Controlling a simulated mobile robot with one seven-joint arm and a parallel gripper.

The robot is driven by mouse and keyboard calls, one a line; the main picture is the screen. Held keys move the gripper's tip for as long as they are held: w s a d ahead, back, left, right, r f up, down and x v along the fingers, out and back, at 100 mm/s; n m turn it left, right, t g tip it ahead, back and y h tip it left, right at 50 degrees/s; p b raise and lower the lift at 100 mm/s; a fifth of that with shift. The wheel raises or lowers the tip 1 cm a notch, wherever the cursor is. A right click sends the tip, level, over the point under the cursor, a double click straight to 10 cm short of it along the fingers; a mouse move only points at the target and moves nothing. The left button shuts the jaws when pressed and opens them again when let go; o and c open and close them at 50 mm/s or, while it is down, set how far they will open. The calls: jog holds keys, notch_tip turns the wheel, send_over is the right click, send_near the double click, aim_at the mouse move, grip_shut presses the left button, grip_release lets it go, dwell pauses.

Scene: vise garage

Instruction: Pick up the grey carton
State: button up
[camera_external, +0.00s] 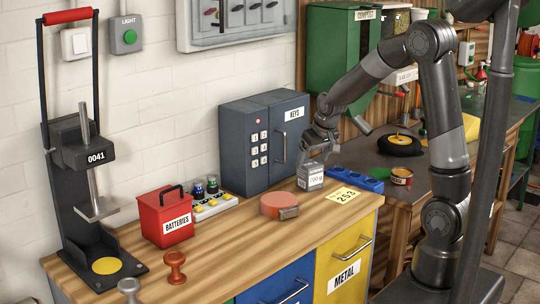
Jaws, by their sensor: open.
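The grey carton (310,178) is a small box with a dark band and printed lettering. It stands upright on the wooden bench top (235,238), near its back right, in front of the grey key cabinet. My gripper (314,158) reaches down from the right and is right above the carton, with its fingers at the carton's top edge. The jaws are open. I cannot tell whether the fingers touch the carton.
A red batteries box (165,217) stands farther left. Bench space in front is clear.

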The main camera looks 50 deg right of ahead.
aim_at(311, 164)
jog(key=shift+x, duration=2.5)
jog(key=shift+a, duration=0.1)
jog(key=shift+c, duration=0.5)
jog(key=c, duration=1.5)
